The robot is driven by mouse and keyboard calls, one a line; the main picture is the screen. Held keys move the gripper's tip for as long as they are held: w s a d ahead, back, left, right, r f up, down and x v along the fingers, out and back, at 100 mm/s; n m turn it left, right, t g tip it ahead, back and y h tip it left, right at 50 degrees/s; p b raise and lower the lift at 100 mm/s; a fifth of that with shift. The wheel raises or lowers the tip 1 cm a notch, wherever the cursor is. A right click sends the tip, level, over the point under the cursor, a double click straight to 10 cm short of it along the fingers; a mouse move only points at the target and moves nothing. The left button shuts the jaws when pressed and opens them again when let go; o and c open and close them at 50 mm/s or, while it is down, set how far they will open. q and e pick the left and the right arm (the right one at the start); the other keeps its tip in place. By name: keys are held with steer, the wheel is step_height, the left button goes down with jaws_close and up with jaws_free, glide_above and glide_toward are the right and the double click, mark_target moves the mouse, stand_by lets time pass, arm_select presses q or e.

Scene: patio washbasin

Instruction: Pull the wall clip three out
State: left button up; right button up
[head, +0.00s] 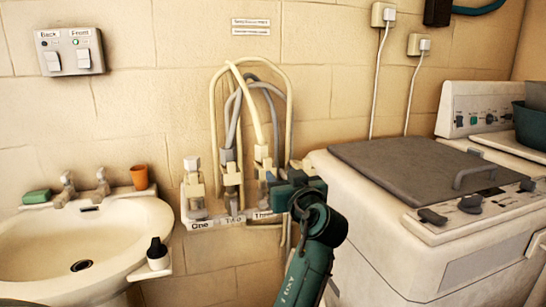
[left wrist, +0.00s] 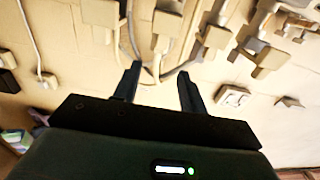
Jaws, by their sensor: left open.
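The wall clip three (head: 262,155) is a pale block on the wall rack (head: 200,223), at the right end above the partly hidden label "Three". A cream hose runs up from it. My left gripper (head: 272,187) is at this end of the rack, in front of the clip's lower part, hiding some of it. In the left wrist view the two dark fingers (left wrist: 157,87) are apart with nothing gripped between them; a grey hose curves behind the gap. Several pale clips show beyond them, but I cannot tell which is three. My right gripper is not in view.
Clips One (head: 193,178) and Two (head: 230,175) stand to the left, with hoses looping above. A washing machine (head: 380,240) is close on the right. A basin (head: 70,245) with a dark-topped bottle (head: 157,255) and an orange cup (head: 139,177) is on the left.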

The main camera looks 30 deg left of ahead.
mark_target(268, 160)
arm_select(q)
steer(key=p+x, duration=0.1)
steer(key=x, duration=1.1)
steer(key=shift+s+p, duration=0.15)
steer(key=shift+p, duration=0.15)
steer(key=shift+c, duration=0.5)
jaws_close()
